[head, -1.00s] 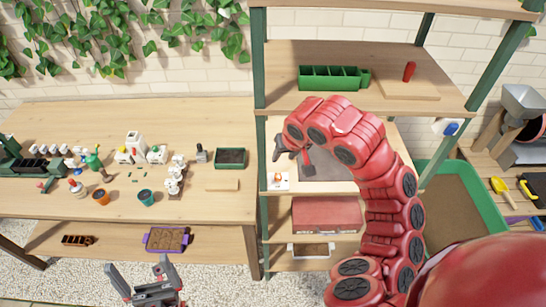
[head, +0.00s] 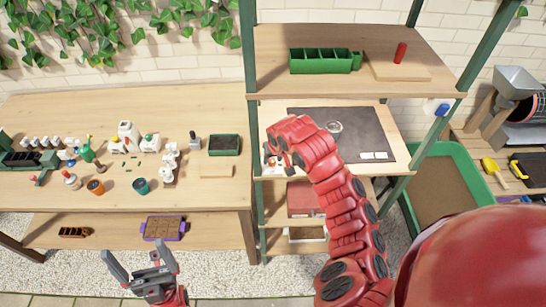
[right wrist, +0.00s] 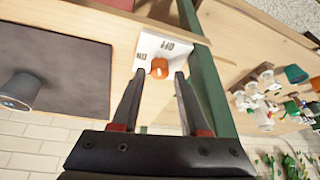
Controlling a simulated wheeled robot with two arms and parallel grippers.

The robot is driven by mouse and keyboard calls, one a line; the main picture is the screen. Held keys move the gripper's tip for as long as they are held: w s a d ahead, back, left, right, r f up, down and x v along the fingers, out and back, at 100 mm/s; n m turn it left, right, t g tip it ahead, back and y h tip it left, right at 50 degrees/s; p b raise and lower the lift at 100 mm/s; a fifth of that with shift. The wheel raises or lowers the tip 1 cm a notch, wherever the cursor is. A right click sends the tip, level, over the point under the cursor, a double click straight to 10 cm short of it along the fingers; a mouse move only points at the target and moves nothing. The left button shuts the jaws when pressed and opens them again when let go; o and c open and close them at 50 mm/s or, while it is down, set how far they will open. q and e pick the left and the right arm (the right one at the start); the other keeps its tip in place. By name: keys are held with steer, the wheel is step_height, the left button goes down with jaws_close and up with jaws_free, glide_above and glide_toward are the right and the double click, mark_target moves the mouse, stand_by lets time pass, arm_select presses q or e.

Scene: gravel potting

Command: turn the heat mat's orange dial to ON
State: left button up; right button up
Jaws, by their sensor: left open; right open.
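The heat mat (head: 368,137) is a dark sheet on the shelf. Its white control box (right wrist: 180,50) shows in the right wrist view, marked ON and OFF, with the orange dial (right wrist: 160,69) at its edge. My right gripper (right wrist: 160,74) is open, with one finger on each side of the dial in this view; I cannot tell whether they touch it or which mark the dial points to. In the head view, my right gripper (head: 278,158) is over the box and largely hides it. My left gripper (head: 138,254) is open and empty, low in front of the bench.
A green shelf post (right wrist: 209,80) runs close beside the box. A green planter (head: 325,61) is on the shelf above. The bench at left holds pots and bottles.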

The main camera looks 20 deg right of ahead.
steer(key=shift+x, duration=0.9)
steer(key=shift+r, duration=0.1)
jaws_close()
